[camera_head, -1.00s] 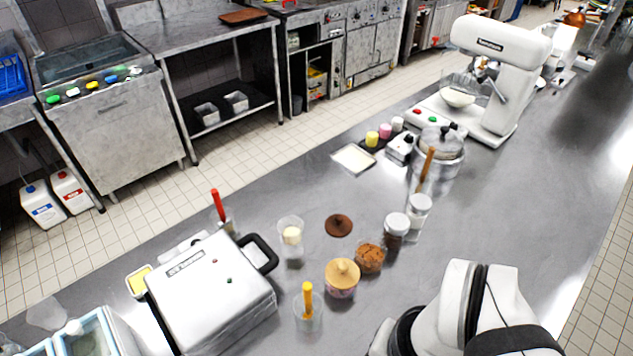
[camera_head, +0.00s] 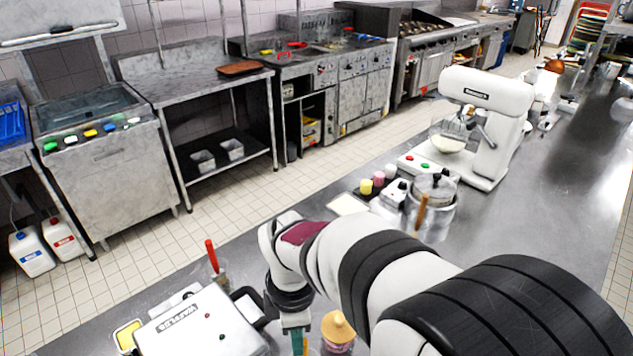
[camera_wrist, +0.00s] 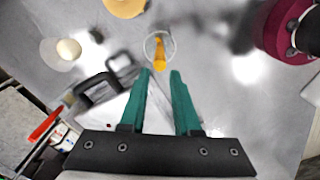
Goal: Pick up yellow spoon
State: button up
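The yellow spoon (camera_wrist: 160,55) stands in a clear glass (camera_wrist: 147,46) in the wrist view, its handle toward the camera. My gripper (camera_wrist: 159,73) is open, with two teal fingers apart and nothing between them. The spoon handle shows just beyond the fingertips, roughly in line with the gap; I cannot tell the exact distance. In the head view my gripper (camera_head: 297,341) points down at the bottom edge, and my arm hides much of the counter around it.
A white waffle maker (camera_head: 195,322) stands close left of my gripper. A tan-lidded jar (camera_head: 338,329) stands just right. A red-handled utensil (camera_head: 212,256) stands behind the waffle maker. A glass with cream-coloured contents (camera_wrist: 52,50) is near in the wrist view.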

jog(key=f, duration=0.7)
jog(key=d+f, duration=0.1)
jog(key=f, duration=0.2)
jog(key=shift+w+f, duration=0.15)
jog(key=shift+f, duration=0.15)
grip_shut()
